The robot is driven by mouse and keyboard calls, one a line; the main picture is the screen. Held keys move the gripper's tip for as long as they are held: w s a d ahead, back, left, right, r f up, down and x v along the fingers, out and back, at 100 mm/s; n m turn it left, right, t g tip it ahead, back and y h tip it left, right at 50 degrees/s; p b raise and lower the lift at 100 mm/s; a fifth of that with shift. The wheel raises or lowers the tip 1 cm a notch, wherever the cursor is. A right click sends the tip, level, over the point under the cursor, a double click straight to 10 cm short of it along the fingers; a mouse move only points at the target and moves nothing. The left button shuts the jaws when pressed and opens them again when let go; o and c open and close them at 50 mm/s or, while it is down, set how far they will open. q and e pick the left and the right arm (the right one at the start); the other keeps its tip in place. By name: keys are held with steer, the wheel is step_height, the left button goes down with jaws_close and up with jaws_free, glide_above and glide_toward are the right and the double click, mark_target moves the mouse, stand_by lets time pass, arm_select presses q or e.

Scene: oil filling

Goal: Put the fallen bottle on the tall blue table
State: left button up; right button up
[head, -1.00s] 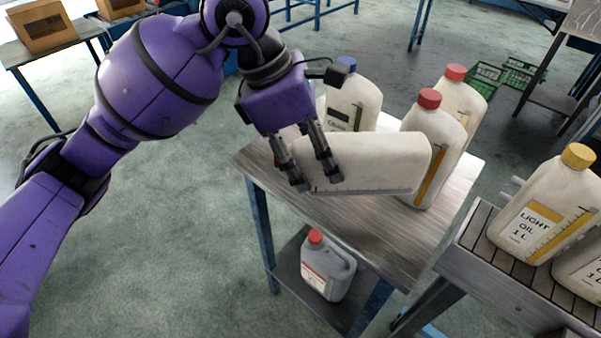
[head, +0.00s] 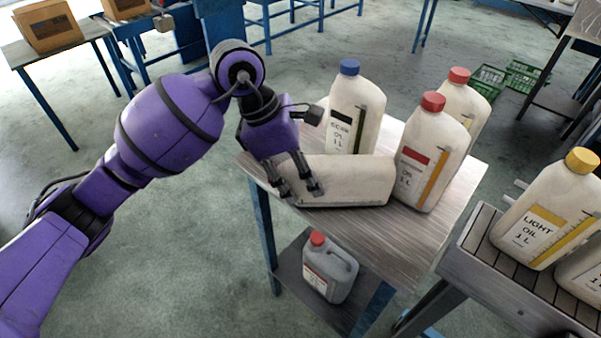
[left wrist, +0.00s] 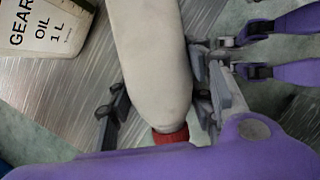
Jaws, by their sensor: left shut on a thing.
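The fallen bottle (head: 345,181), cream white, lies on its side over the near left part of the metal-topped table with blue legs (head: 418,222). I cannot tell whether it touches the top. My left gripper (head: 297,192) is shut around its neck end. In the left wrist view, the bottle (left wrist: 155,60) sits between the fingers of the left gripper (left wrist: 160,105), and its red cap (left wrist: 170,134) points toward my wrist. The cap is hidden in the head view. My right gripper is not in view.
A blue-capped gear oil bottle (head: 354,115) stands behind the fallen one. Two red-capped bottles (head: 430,155) (head: 464,100) stand to the right. A grey canister (head: 330,272) is on the lower shelf. A slatted stand (head: 477,232) holds yellow-capped light oil (head: 545,215) at right.

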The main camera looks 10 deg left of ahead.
arm_select(q)
steer(key=shift+f, duration=0.1)
steer(key=shift+f, duration=0.15)
steer(key=o, duration=1.2)
steer(key=v, duration=1.2)
steer(key=shift+r, duration=0.3)
